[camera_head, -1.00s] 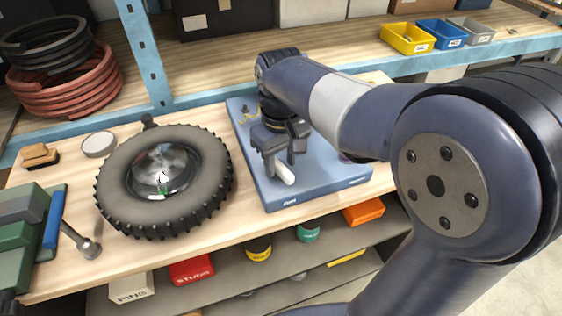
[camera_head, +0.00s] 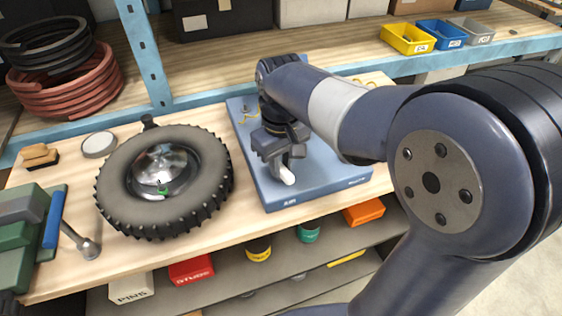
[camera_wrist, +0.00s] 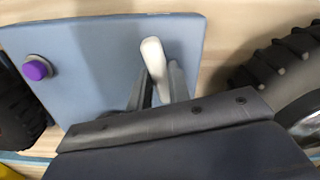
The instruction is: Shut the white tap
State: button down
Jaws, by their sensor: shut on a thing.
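The white tap handle (camera_head: 287,177) shows at the front of a blue-grey board (camera_head: 330,182) on the workbench. In the wrist view the white tap (camera_wrist: 154,62) is a rounded lever between the fingers, its lower part hidden by them. My gripper (camera_head: 283,165) is over the board and shut on the tap; it also shows in the wrist view (camera_wrist: 160,85). The tap's base and most of the board's middle are hidden by my arm.
A tyre (camera_head: 118,190) with a metal hub lies left of the board. A purple-capped knob (camera_wrist: 37,69) stands on the board in the wrist view. A wrench (camera_head: 82,243) and green boxes (camera_head: 20,250) are at the far left. Small bins (camera_head: 408,40) stand on the back shelf.

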jog(key=shift+r+m+p, duration=0.15)
jog(key=shift+m+p, duration=0.35)
jog(key=shift+m, duration=1.2)
jog(key=c, duration=1.3)
grip_release()
notch_tip(320, 180, up, 11)
jog(key=shift+f+p, duration=0.2)
jog(key=shift+p, duration=0.15)
